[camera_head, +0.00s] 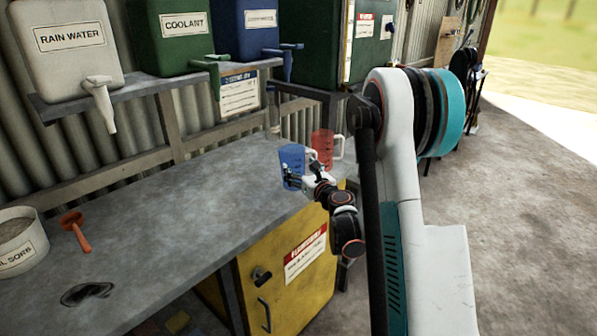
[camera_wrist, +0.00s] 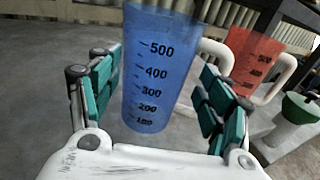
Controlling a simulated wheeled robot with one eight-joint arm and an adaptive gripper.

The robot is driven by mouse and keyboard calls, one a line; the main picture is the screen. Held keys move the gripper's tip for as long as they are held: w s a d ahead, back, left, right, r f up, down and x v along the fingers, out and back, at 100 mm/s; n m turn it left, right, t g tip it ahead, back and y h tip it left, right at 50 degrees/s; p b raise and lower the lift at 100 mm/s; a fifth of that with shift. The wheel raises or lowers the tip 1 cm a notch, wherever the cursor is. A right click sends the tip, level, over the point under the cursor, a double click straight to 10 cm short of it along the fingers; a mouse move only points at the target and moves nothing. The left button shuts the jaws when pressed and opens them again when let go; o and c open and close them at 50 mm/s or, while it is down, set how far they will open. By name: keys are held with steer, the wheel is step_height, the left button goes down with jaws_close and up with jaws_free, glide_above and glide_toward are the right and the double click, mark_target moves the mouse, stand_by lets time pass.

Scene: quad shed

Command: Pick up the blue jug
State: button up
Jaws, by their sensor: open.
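The blue jug (camera_head: 292,157) stands upright on the grey workbench (camera_head: 150,240), near its far right end. In the wrist view the blue jug (camera_wrist: 158,65) is see-through with black measuring marks, and its white handle is on the right. My gripper (camera_head: 298,180) is at the near side of the jug. In the wrist view my open gripper (camera_wrist: 158,80) has one green-padded finger on each side of the jug. A gap shows beside the left finger; the right finger is close to the jug's side. I cannot tell whether it touches.
A red jug (camera_head: 323,146) with a white handle stands close behind and to the right of the blue jug. A shelf with labelled tanks (camera_head: 70,45) hangs above the bench. The bench's middle is clear.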

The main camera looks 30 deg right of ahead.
steer(key=w, duration=0.1)
steer(key=w+b, duration=0.1)
steer(key=w, duration=0.2)
steer(key=shift+w+f, duration=0.1)
steer(key=shift+f, duration=0.15)
steer(key=shift+c, duration=0.6)
steer(key=c, duration=0.7)
steer(key=shift+r, duration=0.1)
steer(key=shift+c, duration=0.2)
